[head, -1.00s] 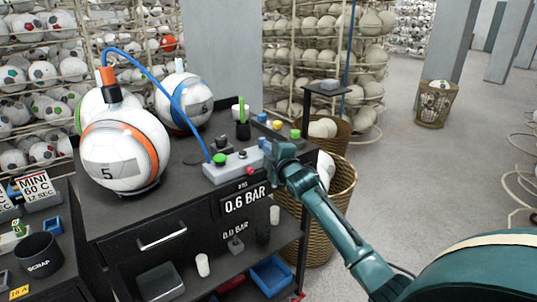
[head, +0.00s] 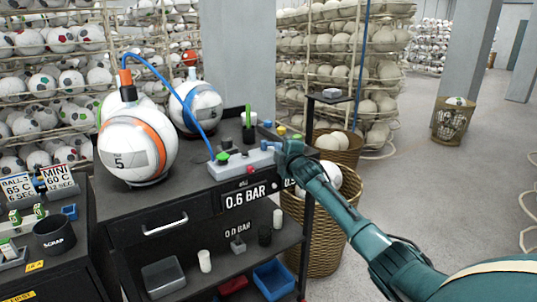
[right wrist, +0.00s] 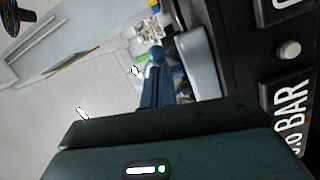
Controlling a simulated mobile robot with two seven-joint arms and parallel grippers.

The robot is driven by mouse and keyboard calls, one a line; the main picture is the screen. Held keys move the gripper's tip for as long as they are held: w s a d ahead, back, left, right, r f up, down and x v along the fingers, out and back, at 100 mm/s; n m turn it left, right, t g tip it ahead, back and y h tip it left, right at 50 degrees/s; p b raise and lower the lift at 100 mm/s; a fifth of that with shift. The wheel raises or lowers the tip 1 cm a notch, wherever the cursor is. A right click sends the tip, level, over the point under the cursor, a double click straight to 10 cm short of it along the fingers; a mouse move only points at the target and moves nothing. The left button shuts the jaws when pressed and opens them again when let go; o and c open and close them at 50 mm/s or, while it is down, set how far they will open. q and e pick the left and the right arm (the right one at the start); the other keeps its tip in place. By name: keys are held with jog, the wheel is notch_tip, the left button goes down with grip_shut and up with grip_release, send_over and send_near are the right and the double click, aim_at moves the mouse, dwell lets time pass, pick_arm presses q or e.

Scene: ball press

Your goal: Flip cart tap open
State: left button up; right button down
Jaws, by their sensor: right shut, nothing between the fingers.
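The cart (head: 190,215) is a dark cabinet with a "0.6 BAR" display on its front. A grey control block (head: 240,163) lies on its top, with a green knob, a red button and a blue hose joined to it. My right gripper (head: 284,150) is shut and empty at the block's right end. It covers that end, so I cannot make out the tap or its position, nor tell whether the gripper touches it. In the right wrist view, my dark gripper body fills the bottom, beside the sideways "BAR" lettering (right wrist: 291,122). My left gripper is not in view.
A white ball with an orange band (head: 137,150) stands on the cart's left, tied to the blue hose. A wicker basket (head: 322,235) stands right of the cart. The lower shelf holds a blue bin (head: 273,279). Open floor lies to the right.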

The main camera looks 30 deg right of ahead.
jog(key=d, duration=0.1)
jog(key=w+d, duration=0.1)
jog(key=d, duration=0.1)
jog(key=shift+w+d, duration=0.2)
jog(key=shift+d, duration=0.1)
jog(key=shift+w+a+f, duration=0.1)
jog(key=shift+w+a, duration=0.05)
jog(key=shift+a, duration=0.15)
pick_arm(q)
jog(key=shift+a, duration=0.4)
